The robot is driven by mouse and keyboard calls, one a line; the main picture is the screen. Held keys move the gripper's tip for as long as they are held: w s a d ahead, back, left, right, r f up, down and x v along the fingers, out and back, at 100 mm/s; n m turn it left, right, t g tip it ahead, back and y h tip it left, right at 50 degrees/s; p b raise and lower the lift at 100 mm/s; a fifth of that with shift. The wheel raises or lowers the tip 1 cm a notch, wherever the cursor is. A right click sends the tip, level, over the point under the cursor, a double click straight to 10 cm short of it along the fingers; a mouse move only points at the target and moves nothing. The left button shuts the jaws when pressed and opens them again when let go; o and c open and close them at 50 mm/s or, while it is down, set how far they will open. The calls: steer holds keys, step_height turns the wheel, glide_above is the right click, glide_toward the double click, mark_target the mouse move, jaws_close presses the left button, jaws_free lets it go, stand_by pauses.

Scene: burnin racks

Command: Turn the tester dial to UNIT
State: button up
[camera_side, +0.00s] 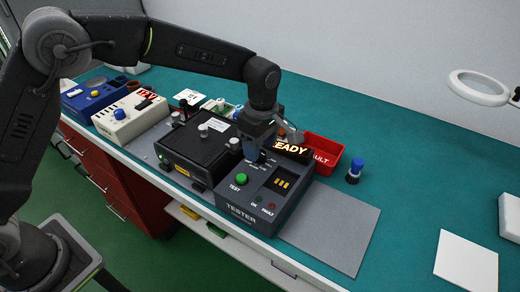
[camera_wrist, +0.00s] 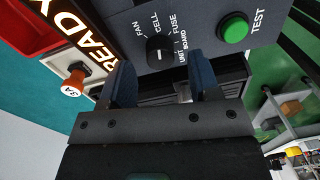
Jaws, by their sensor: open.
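The grey tester (camera_side: 262,217) stands at the front of the teal bench, with a green TEST button (camera_side: 241,179) and a lit READY sign (camera_side: 292,150). My gripper (camera_side: 258,153) is over the tester's back part and hides the dial in the side view. In the wrist view the black dial (camera_wrist: 158,47) sits amid the labels FAN, CELL, FUSE, BOARD and UNIT. A small white mark shows on it near the BOARD and UNIT side; its exact setting is hard to tell. My open gripper (camera_wrist: 162,78) has one finger either side of the dial in this view, apart from it.
A black box (camera_side: 198,152) is close left of the tester. A red FAULT bin (camera_side: 325,145) is behind it, and a blue-capped item (camera_side: 355,170) stands to the right. A bare grey mat (camera_side: 335,228) lies right of the tester. An orange part marked 3A (camera_wrist: 73,85) shows beside the bin.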

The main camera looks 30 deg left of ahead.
steer(key=shift+f, duration=1)
steer(key=c, duration=0.9)
